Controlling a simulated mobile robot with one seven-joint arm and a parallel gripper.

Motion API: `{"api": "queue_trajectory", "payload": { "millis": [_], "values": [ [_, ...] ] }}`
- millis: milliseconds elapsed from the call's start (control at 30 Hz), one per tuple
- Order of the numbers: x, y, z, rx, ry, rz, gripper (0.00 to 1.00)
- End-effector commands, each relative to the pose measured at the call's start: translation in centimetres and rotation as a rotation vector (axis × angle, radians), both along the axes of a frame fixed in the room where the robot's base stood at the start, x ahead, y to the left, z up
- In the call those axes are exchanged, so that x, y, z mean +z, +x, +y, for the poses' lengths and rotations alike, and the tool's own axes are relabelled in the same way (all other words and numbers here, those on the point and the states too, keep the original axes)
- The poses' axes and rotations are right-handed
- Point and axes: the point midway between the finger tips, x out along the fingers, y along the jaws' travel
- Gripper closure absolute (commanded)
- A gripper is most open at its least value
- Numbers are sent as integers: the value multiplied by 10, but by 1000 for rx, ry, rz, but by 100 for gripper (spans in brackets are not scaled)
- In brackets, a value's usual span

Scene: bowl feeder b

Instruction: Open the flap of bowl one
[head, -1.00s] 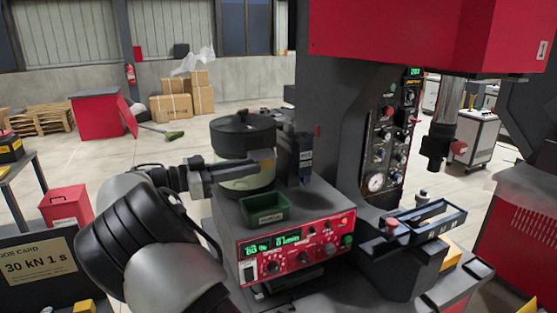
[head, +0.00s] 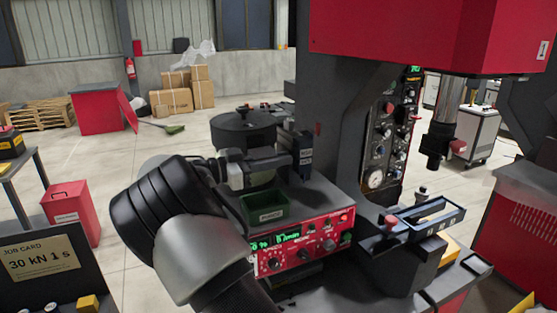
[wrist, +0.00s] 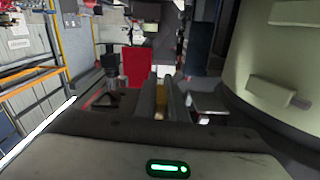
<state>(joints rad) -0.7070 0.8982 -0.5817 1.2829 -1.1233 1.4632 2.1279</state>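The bowl feeder (head: 243,134) is a round cream drum with a black lid, on top of the red-fronted control unit. In the wrist view its curved cream wall (wrist: 245,50) fills the right side, with a raised cream tab (wrist: 275,95) that has a darker end. I cannot tell if this tab is the flap. My gripper (head: 288,160) is in front of the bowl, close to the dark labelled block. In the wrist view its two fingers (wrist: 161,95) stand a small way apart, with a tan patch showing between them. The tab is to their right, apart from them.
A green labelled tray (head: 264,210) sits on the control unit (head: 305,247) below my gripper. A dark upright block (head: 302,152) stands right of the bowl. The press column (head: 335,110) rises behind it. A blue-grey fixture (head: 430,215) lies to the right.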

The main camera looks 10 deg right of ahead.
Motion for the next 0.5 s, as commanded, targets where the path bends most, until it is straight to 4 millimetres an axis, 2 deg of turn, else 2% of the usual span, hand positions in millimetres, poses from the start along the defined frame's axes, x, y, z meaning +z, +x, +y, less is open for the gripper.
{"api": "queue_trajectory", "payload": {
  "millis": [167, 500],
  "values": [
    [-1, 0, 0, 0, -3, 14, 100],
    [10, 1, 1, 0, -54, 275, 100]
  ]
}}
